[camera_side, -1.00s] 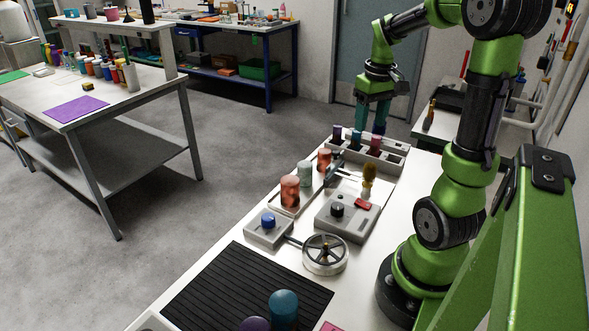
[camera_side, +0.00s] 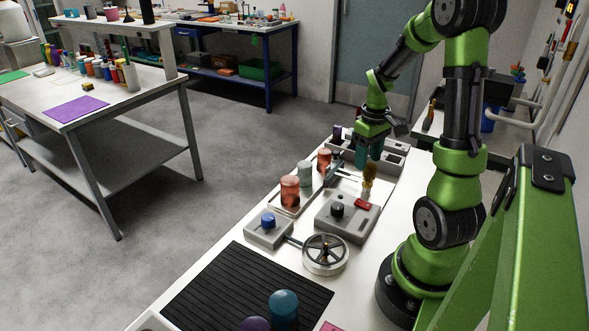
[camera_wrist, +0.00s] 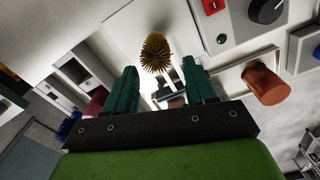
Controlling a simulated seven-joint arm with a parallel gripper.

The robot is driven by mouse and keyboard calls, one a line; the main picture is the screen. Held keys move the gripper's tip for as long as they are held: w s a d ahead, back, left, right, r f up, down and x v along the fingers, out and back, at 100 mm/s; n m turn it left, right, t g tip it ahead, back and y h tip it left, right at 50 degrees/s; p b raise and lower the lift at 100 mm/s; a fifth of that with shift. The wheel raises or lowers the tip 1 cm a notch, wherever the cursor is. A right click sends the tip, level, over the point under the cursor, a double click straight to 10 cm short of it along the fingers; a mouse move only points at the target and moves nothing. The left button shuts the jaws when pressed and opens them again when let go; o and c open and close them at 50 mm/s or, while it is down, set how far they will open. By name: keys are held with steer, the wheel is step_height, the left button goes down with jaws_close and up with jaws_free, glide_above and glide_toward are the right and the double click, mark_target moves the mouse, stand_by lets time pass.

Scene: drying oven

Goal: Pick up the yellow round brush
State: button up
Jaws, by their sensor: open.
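The yellow round brush (camera_side: 368,178) stands upright behind the grey control box in the side view, bristles upward. In the wrist view its yellow bristle head (camera_wrist: 156,53) is seen from above, beyond my fingertips and roughly between them. My gripper (camera_side: 369,158) has come down close to the brush and is just behind it in the side view. Its two green fingers (camera_wrist: 163,76) are apart with nothing held between them. The brush's lower end is mostly hidden.
A grey box with a black knob and red switch (camera_side: 347,216) is in front of the brush. Orange-red cylinders (camera_side: 290,190) and a pale green one (camera_side: 305,174) stand to the left. A grey rack (camera_side: 394,160) with coloured items lies behind. A handwheel (camera_side: 325,254) is nearer.

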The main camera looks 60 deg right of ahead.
mark_target(371, 164)
steer(key=f, duration=0.5)
steer(key=shift+s, duration=0.4)
steer(key=shift+c, duration=0.3)
jaws_close()
